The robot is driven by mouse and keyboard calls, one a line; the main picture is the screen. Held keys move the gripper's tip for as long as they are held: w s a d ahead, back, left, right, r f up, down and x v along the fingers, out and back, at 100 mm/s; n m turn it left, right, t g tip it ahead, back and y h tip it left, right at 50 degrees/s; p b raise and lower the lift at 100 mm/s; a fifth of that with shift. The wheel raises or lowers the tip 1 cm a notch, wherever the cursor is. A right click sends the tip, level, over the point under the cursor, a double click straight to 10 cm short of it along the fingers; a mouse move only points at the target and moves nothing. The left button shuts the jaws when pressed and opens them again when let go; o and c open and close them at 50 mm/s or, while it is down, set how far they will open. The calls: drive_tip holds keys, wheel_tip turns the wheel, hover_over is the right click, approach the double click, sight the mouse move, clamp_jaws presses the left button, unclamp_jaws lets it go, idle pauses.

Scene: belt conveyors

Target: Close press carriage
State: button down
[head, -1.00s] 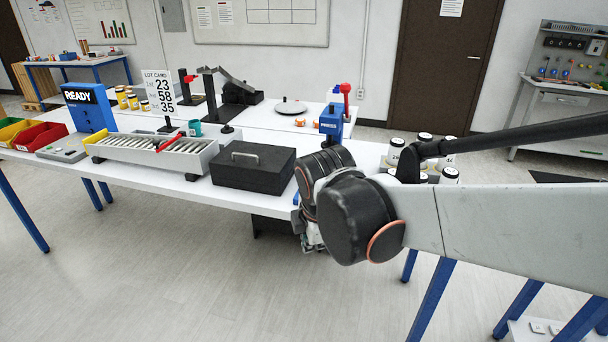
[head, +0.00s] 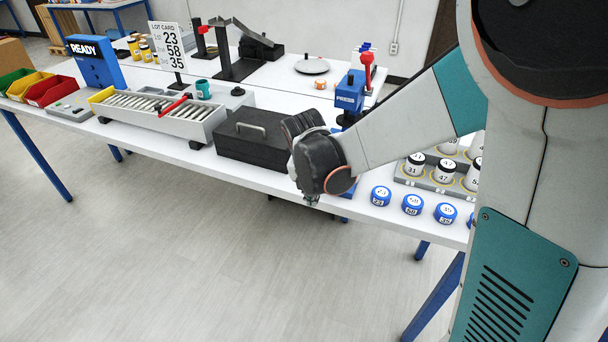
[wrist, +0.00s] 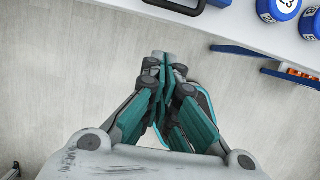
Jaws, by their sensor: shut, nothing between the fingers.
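The press (head: 350,92) is a blue block marked PRESS with a red-knobbed lever, standing on the white table behind my wrist. My arm hides its lower part and most of the carriage area. My gripper (head: 312,200) is just off the table's front edge, in front of the press, and points down. In the wrist view my gripper (wrist: 167,62) is shut and empty above the floor. A dark handle-like bar (wrist: 172,9) with a blue part beside it shows at the top edge there, apart from the fingertips. I cannot tell how far the carriage is out.
Blue numbered caps (head: 412,205) stand right of my gripper near the table edge. White jars (head: 444,170) stand in a grey rack behind them. A black box (head: 246,140) with a handle is close on the left, beside a roller conveyor (head: 160,112). The floor in front is clear.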

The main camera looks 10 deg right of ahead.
drive_tip(key=w+d+f+b, duration=0.2)
drive_tip(key=w+f, duration=0.2)
drive_tip(key=f, duration=0.1)
drive_tip(key=shift+d, duration=0.4)
